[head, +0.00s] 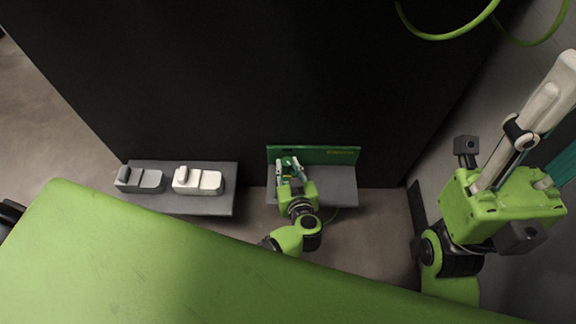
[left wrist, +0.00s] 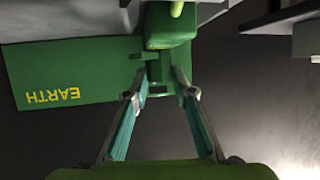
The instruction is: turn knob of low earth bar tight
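The low earth bar is a green panel with yellow EARTH lettering (head: 340,153), standing at the back of a grey shelf. It shows upside down in the left wrist view (left wrist: 95,70). A green block with a narrower knob-like part (left wrist: 163,74) sticks out from it. My left gripper (head: 289,163) is at the left part of the bar. In the left wrist view its two fingertips (left wrist: 163,84) flank the green part, one on each side. Whether the pads press on it, I cannot tell. My right gripper (head: 556,112) is raised at the right, its fingers apart, tips partly cut off.
A second grey shelf (head: 228,204) on the left holds two pale clamp-like blocks (head: 198,181) (head: 140,180). A black cabinet face (head: 240,80) rises behind both shelves. A large green surface (head: 150,270) fills the front. A green cable (head: 445,36) hangs at the top right.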

